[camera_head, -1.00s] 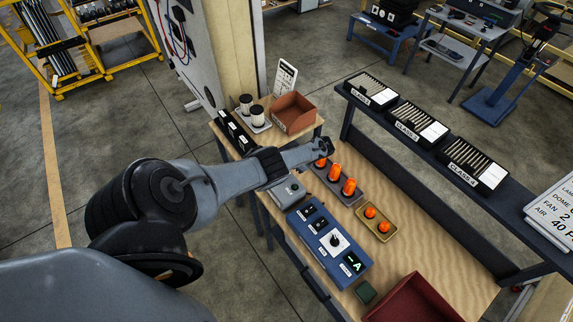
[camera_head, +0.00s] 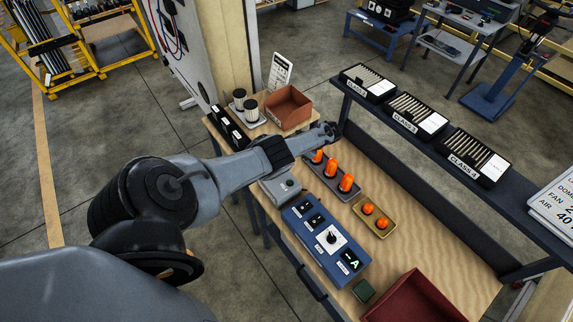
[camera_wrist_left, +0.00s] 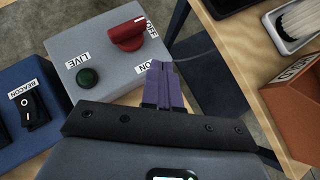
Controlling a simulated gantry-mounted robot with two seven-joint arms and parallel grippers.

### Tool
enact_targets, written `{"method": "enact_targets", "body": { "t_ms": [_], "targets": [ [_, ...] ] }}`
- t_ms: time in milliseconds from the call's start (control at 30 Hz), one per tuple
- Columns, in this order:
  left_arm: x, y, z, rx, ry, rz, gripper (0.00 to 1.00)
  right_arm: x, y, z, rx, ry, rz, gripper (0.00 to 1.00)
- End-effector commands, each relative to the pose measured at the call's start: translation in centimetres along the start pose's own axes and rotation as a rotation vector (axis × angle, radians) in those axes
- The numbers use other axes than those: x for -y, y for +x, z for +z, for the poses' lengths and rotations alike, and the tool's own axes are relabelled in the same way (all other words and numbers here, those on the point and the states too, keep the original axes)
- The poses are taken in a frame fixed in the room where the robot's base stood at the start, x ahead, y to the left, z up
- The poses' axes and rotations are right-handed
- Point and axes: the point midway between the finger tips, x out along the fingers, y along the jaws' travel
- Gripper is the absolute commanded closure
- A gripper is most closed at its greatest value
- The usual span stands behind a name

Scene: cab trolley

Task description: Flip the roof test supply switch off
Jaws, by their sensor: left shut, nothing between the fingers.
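The grey switch box (camera_head: 277,191) stands on the bench beside the blue control box, partly hidden by my left arm in the head view. In the left wrist view, the grey box (camera_wrist_left: 92,52) carries a red rotary switch (camera_wrist_left: 127,36), a dark green lamp (camera_wrist_left: 88,77) labelled LIVE, and a partly covered ON label (camera_wrist_left: 143,68). My left gripper (camera_wrist_left: 165,82) has purple fingers, shut and empty, beside the ON label and apart from the handle. The head view hides its fingers. My right gripper is not in view.
The blue control box (camera_head: 308,251) is close beside the grey box. A tray with orange domes (camera_head: 346,182) lies behind it. A brown bin (camera_head: 290,103) and white-sided canisters (camera_head: 251,109) stand at the bench's far end. A raised shelf (camera_head: 425,135) runs along the right.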

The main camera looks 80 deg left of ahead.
Motion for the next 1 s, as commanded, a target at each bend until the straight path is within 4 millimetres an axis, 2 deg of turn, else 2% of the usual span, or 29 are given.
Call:
{"method": "enact_targets", "body": {
  "t_ms": [200, 400, 633, 1000],
  "targets": [
    [2.2, -3.9, 0.1, -0.007, -0.004, -0.003, 1.00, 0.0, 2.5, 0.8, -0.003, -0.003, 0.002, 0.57],
    [3.4, -6.4, 0.5, -0.005, -0.003, -0.002, 1.00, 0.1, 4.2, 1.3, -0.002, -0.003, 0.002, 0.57],
    [3.9, -7.6, 0.9, -0.004, -0.002, -0.002, 1.00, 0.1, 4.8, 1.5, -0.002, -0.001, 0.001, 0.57],
    [3.9, -7.8, 1.0, -0.004, -0.002, -0.003, 1.00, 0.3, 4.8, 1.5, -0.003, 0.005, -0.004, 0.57]
  ]
}}
